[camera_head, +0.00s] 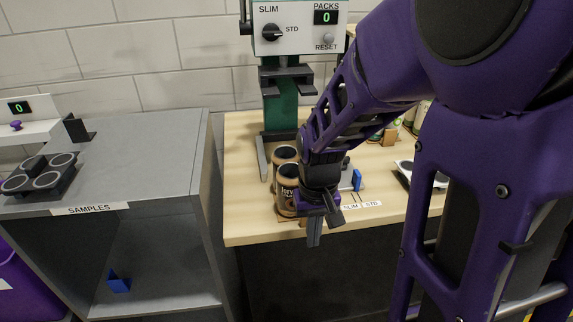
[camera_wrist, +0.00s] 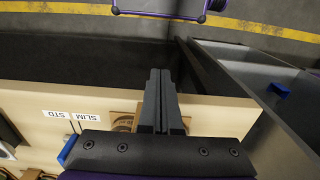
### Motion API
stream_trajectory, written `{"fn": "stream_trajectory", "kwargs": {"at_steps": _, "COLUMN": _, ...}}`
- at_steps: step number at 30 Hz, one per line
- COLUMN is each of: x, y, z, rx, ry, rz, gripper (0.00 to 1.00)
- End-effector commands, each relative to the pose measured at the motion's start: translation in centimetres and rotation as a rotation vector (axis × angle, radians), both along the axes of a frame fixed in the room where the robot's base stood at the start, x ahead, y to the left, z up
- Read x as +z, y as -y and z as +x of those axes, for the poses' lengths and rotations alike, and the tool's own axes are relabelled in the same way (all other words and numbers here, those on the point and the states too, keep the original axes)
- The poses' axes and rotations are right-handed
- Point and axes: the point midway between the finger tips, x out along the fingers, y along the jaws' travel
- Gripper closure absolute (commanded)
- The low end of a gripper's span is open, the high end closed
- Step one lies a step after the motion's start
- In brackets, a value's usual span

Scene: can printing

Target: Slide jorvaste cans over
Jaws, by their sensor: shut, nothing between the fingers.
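In the wrist view the closed fingers (camera_wrist: 160,88) reach over the bench edge. A brown plate with a round shape (camera_wrist: 122,121) is partly hidden beside them. My arm hides more of the bench.
A green press (camera_head: 280,100) with a SLIM/STD dial and a PACKS counter at 0 stands behind the cans. A blue stop (camera_head: 356,180) is near the SLIM and STD labels. The grey samples shelf (camera_head: 150,160) holds a black tray (camera_head: 42,175) on the left.

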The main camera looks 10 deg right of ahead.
Motion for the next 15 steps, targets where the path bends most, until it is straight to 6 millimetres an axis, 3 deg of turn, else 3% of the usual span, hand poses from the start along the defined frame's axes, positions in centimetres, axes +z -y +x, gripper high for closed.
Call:
{"fn": "stream_trajectory", "kwargs": {"at_steps": 1, "x": 0.2, "y": 0.0, "z": 1.3, "rx": 0.000, "ry": 0.004, "rz": 0.000, "gripper": 1.00}}
{"fn": "stream_trajectory", "kwargs": {"at_steps": 6, "x": 0.3, "y": 0.0, "z": 3.2, "rx": 0.000, "ry": 0.004, "rz": 0.000, "gripper": 1.00}}
{"fn": "stream_trajectory", "kwargs": {"at_steps": 15, "x": 0.4, "y": 0.0, "z": 4.0, "rx": 0.000, "ry": 0.005, "rz": 0.000, "gripper": 1.00}}
